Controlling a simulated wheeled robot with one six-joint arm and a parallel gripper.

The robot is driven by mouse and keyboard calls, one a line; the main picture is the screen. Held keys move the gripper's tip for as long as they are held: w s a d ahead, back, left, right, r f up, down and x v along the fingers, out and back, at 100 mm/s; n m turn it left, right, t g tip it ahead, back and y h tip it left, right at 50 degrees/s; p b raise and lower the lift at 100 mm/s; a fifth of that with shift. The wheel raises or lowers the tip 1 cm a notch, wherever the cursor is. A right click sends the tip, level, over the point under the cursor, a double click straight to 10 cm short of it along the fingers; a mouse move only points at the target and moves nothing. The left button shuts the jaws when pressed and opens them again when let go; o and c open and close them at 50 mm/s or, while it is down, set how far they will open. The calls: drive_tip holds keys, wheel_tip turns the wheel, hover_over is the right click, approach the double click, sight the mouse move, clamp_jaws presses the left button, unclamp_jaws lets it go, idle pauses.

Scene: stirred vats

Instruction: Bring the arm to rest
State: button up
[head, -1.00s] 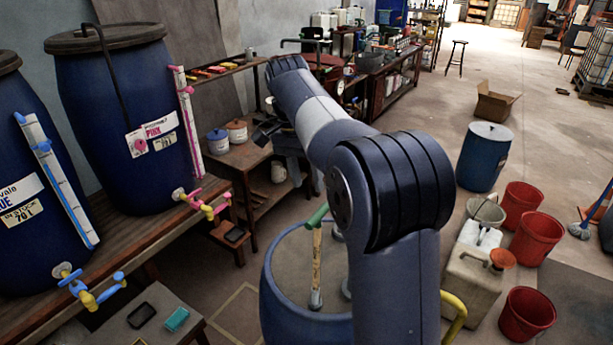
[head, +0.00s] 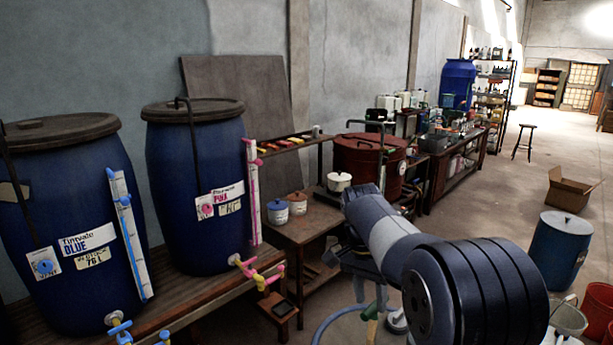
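My arm reaches from the lower right of the head view toward the small wooden table, its dark banded joint large and close to the camera. My gripper (head: 343,256) is partly seen below the pale wrist section, small and dark against the table's shadow. Its fingers do not show clearly, so I cannot tell whether it is open or shut. I see no object clearly held in it.
The blue vat (head: 62,230) and the pink vat (head: 190,160) stand on a bench at left, taps facing out. A white pot (head: 339,181), a red drum (head: 368,160) and the small table (head: 305,228) are near my arm. Open floor (head: 480,200) lies to the right.

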sight(371, 306)
drive_tip(key=f, duration=0.3)
drive_tip(key=shift+s+d+f, duration=0.2)
drive_tip(key=shift+s+f, duration=0.05)
drive_tip(key=shift+s, duration=0.05)
drive_tip(key=shift+f, duration=0.35)
drive_tip(key=shift+r, duration=0.15)
